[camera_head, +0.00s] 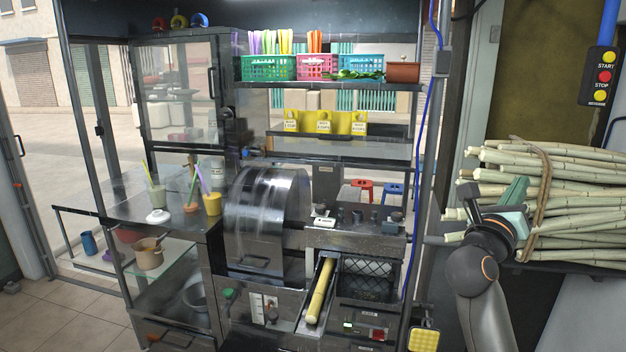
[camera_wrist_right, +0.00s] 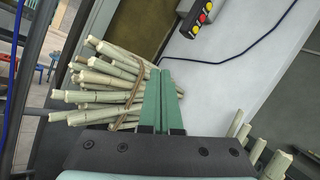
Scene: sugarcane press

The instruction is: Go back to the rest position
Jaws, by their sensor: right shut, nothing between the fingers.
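My right gripper (camera_head: 516,190) is in front of the tied sugarcane bundle (camera_head: 580,222) at the right of the head view. Its green fingers are together with nothing between them, and they also show in the right wrist view (camera_wrist_right: 165,95). The bundle shows behind the fingers in the wrist view (camera_wrist_right: 105,88); I cannot tell whether they touch it. My left gripper is not in view. A single cane piece (camera_head: 320,291) lies in the metal chute of the press (camera_head: 268,215).
A glass cabinet and counter (camera_head: 135,208) with cups stand at the left. A shelf (camera_head: 325,83) holds coloured baskets. A button box (camera_head: 602,76) hangs at the upper right. A blue cable (camera_head: 420,150) runs down a post between press and bundle. More canes (camera_wrist_right: 255,150) stand at the wrist view's lower right.

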